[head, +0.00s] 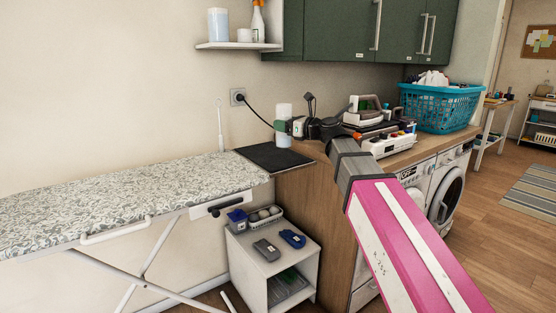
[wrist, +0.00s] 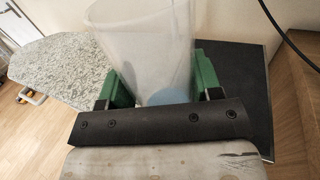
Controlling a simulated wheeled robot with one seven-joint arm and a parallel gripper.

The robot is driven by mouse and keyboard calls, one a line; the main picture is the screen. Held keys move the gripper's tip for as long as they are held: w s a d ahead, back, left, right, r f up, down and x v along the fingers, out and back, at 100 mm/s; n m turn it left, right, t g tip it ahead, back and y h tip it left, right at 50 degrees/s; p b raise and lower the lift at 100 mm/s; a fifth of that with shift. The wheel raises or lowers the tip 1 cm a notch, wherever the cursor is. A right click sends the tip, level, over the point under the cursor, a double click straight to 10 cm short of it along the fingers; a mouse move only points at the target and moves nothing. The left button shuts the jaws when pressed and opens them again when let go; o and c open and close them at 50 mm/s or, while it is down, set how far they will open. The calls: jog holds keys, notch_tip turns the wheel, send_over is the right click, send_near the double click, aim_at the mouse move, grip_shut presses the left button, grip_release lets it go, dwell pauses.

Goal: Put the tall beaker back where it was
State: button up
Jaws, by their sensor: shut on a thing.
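The tall beaker (head: 284,112) is a clear, whitish, upright vessel in the head view. In the wrist view the beaker (wrist: 145,38) fills the space between two green fingers and has a bluish patch near its lower end. My gripper (head: 283,127) is shut on the beaker from the right side; it also shows in the wrist view (wrist: 163,82). The beaker's lower end appears over the dark mat (head: 270,160); I cannot tell whether it touches it. The mat also shows in the wrist view (wrist: 255,105).
An ironing board (head: 130,195) with a patterned cover stands left of the mat. A black cord (head: 258,112) hangs behind the beaker from a wall socket.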

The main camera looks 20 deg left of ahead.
jog(key=shift+s+a+r, duration=0.2)
jog(key=shift+a+r, duration=0.55)
jog(key=shift+a, duration=0.25)
jog(key=shift+w+a+f, duration=0.1)
jog(key=shift+w+a, duration=0.1)
jog(key=shift+w, duration=0.1)
jog(key=shift+w+a+f, duration=0.2)
jog(key=shift+w+f, duration=2.5)
jog(key=shift+w+a+f, duration=0.2)
jog(key=shift+w+f, duration=2.45)
jog(key=shift+w, duration=0.05)
jog(key=o, duration=1.1)
jog(key=shift+f, duration=0.1)
